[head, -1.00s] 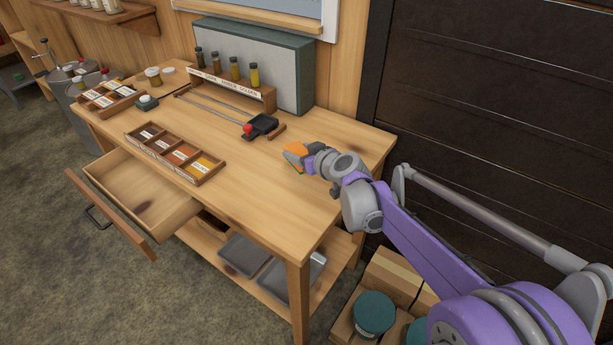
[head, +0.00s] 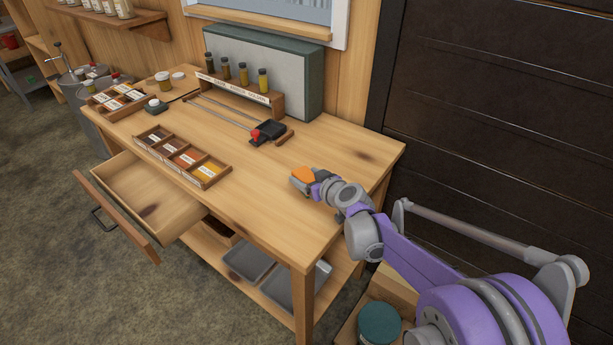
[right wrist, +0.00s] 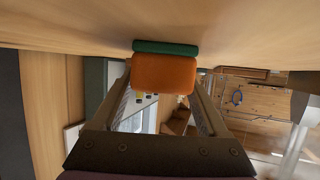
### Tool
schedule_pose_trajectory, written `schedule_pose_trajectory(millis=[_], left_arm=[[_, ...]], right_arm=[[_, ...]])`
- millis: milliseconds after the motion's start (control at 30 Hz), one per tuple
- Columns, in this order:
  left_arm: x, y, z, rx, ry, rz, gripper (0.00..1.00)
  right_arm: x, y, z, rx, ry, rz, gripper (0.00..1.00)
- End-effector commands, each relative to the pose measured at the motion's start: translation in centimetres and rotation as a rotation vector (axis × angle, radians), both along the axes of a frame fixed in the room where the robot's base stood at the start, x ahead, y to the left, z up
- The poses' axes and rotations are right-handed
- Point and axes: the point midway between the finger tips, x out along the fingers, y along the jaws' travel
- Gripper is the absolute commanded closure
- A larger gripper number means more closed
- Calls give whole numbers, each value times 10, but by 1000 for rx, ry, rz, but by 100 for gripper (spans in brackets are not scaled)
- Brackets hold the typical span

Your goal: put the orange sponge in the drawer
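The orange sponge (head: 303,174) is at the tip of my right gripper (head: 309,181), over the right part of the workbench top. In the right wrist view the sponge (right wrist: 165,74) with its green layer sits between the two fingers of my right gripper (right wrist: 163,86), which appear closed on its sides. The green layer faces the bench top; I cannot tell whether it touches. The drawer (head: 150,197) under the bench front is pulled out and looks empty, left of and below the gripper. My left gripper is not in view.
A compartment tray (head: 183,158) with labelled samples stands on the bench above the drawer. A rack with small bottles (head: 240,92) and a black tool (head: 270,130) are farther back. The bench top (head: 250,205) between sponge and drawer is clear.

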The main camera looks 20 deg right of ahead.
Motion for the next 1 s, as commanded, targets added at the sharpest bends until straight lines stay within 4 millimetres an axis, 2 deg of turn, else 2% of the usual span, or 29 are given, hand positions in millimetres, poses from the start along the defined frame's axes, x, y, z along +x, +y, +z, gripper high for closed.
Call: schedule_pose_trajectory(millis=[33, 67, 100, 467, 567, 800, 1000], left_arm=[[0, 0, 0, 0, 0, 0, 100], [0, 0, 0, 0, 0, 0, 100], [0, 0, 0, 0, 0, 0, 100], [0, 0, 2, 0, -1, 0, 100], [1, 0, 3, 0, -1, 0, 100], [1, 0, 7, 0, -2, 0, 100], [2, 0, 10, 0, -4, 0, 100]], right_arm=[[0, 0, 0, 0, 0, 0, 12], [0, 0, 0, 0, 0, 0, 7], [0, 0, 0, 0, 0, 0, 6], [-3, -1, 6, 0, 0, -1, 6], [-16, -5, 11, 0, 0, -1, 6], [-62, -17, 31, 0, 0, -2, 6], [-92, -26, 44, 1, 0, -3, 6]])
